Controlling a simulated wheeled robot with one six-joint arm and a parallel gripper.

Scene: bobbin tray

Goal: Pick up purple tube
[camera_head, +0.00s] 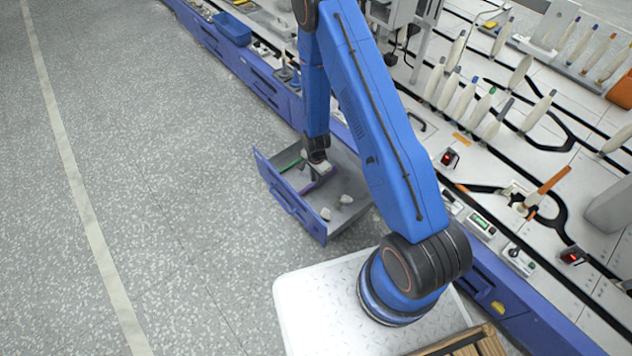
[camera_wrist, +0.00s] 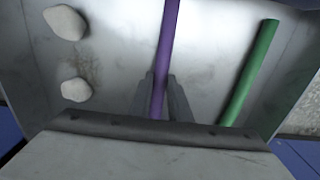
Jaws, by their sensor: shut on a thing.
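The purple tube (camera_wrist: 166,45) runs lengthwise through the middle of the wrist view, inside an open metal drawer (camera_head: 345,212). My gripper (camera_wrist: 161,88) is shut on the purple tube, with one grey finger on each side of it. In the head view my gripper (camera_head: 316,170) reaches down into the drawer and hides part of the tube; a short purple stretch (camera_head: 308,188) shows beside it. I cannot tell whether the tube is raised off the drawer floor.
A green tube (camera_wrist: 250,72) lies to the right of the purple one in the wrist view. Two whitish lumps (camera_wrist: 66,23) lie to the left. The drawer's blue front (camera_head: 290,203) and side walls stand close around. A long machine bench (camera_head: 480,170) with bobbins is at the right.

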